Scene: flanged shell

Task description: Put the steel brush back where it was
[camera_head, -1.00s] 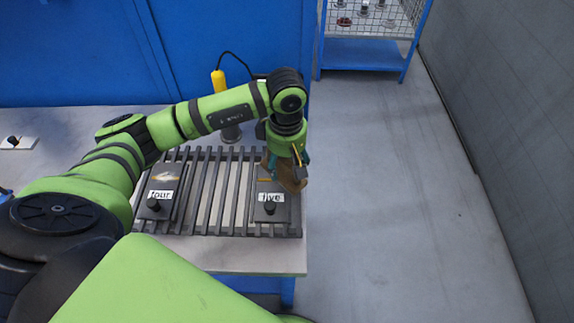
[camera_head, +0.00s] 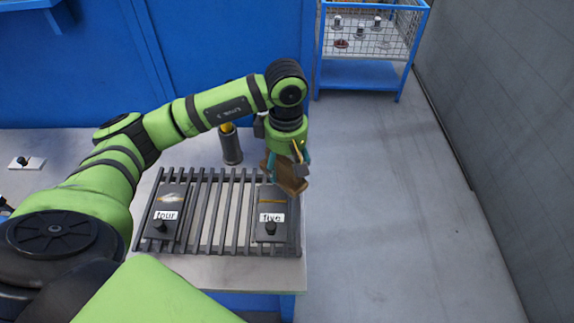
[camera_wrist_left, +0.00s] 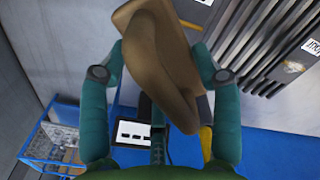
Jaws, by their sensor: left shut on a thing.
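My left gripper (camera_head: 287,165) is above the right end of the slatted rack (camera_head: 216,240), just behind the plate labelled "five" (camera_head: 271,204). It is shut on a brown, wooden-looking block, which I take to be the steel brush (camera_head: 290,180). In the left wrist view the brush (camera_wrist_left: 158,60) lies tilted between the teal fingers (camera_wrist_left: 160,85). Its bristles cannot be made out. The brush appears held clear above the rack. My right gripper is not in view.
A plate labelled "four" (camera_head: 167,205) lies on the rack's left part. A dark cylinder (camera_head: 231,150) with something yellow in it stands behind the rack on the workbench (camera_head: 225,268). A blue wire-mesh cart (camera_head: 360,77) stands at the back. The floor to the right is clear.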

